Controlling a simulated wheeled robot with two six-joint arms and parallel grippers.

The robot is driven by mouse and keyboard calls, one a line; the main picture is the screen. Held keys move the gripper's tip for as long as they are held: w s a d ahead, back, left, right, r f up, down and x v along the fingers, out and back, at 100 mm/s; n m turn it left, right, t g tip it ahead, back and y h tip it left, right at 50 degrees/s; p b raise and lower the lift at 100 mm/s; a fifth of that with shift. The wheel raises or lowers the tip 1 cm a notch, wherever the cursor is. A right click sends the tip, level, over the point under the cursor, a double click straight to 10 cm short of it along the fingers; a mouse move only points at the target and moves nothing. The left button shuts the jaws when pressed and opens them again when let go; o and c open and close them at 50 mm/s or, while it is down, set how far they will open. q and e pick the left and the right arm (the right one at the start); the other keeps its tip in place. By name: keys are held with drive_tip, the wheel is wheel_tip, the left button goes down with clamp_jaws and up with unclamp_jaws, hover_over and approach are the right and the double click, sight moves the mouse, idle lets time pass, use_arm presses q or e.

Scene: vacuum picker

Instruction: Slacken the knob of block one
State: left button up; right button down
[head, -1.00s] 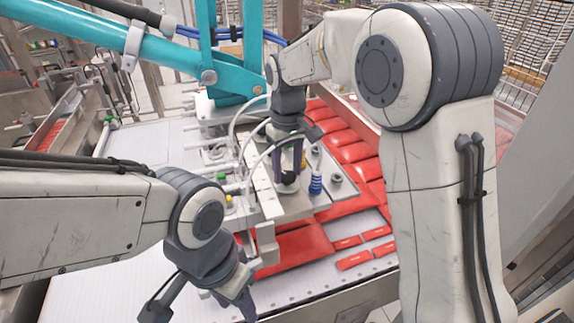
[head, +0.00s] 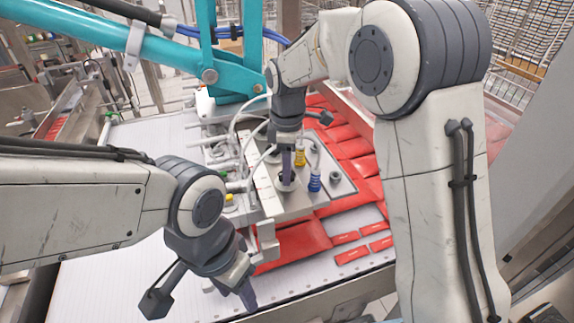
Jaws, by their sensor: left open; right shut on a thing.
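A metal picker plate (head: 318,203) carries a blue bellows cup (head: 314,181), a yellow bellows cup (head: 300,158) and a dark round knob (head: 286,180) on a pale round base. My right gripper (head: 286,170) points straight down over the plate, shut on the dark knob; its fingers hide much of the knob. No label shows which block this is. My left gripper (head: 247,296) is open and empty, low in front of the plate and apart from it, its jaws partly hidden by its own wrist.
Red packs (head: 345,151) lie in rows behind and right of the plate, with several small red packs (head: 352,255) in front right. Clear hoses (head: 246,150) and fittings stand close left of the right gripper. A teal frame (head: 232,65) rises behind. White belt (head: 110,270) is bare at front left.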

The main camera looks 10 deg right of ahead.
drive_tip(key=n, duration=0.4)
drive_tip(key=shift+r+n+p, duration=0.1)
drive_tip(key=shift+n+p, duration=0.2)
drive_tip(key=shift+p, duration=0.05)
drive_tip(key=shift+a+n, duration=0.1)
drive_tip(key=shift+n, duration=1.4)
drive_tip(key=shift+c, duration=1.5)
unclamp_jaws()
wheel_tip(320, 180, up, 10)
drive_tip(key=b, duration=0.1)
drive_tip(key=shift+r+b, duration=0.2)
drive_tip(key=shift+b, duration=0.2)
